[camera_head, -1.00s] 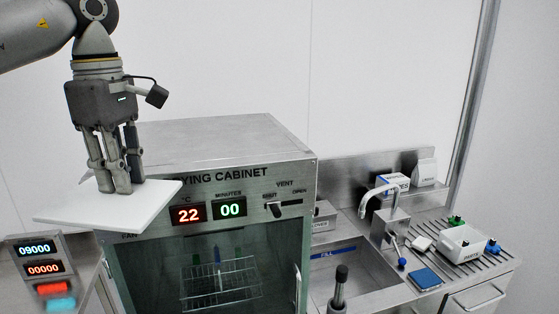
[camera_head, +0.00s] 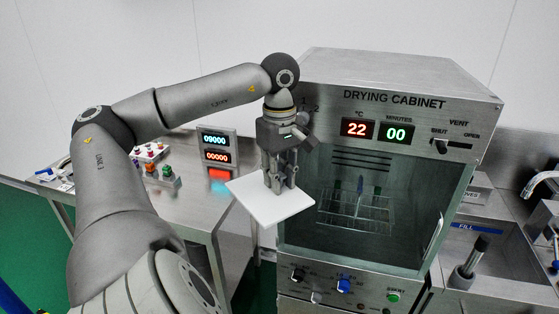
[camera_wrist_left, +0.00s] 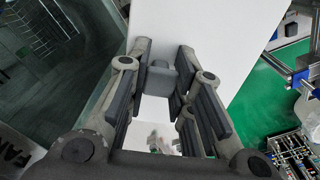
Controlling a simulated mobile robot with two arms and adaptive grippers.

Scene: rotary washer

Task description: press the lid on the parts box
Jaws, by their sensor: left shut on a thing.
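My left gripper (camera_head: 279,188) is shut on the lid (camera_head: 268,208), a flat white plate held in the air in front of the drying cabinet's left side. In the left wrist view the lid (camera_wrist_left: 195,25) fills the upper middle. A small grey knob (camera_wrist_left: 160,77) on it shows between the fingers of the left gripper (camera_wrist_left: 168,88). The plate looks slightly tilted in the head view. The parts box is not visible now. My right gripper is not in view.
The drying cabinet (camera_head: 400,75) stands close behind the lid, with its glass door shut. A steel table (camera_head: 195,220) with a counter display (camera_head: 217,146) and coloured button boxes (camera_head: 160,172) is at the left. The sink (camera_head: 497,255) is at the right.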

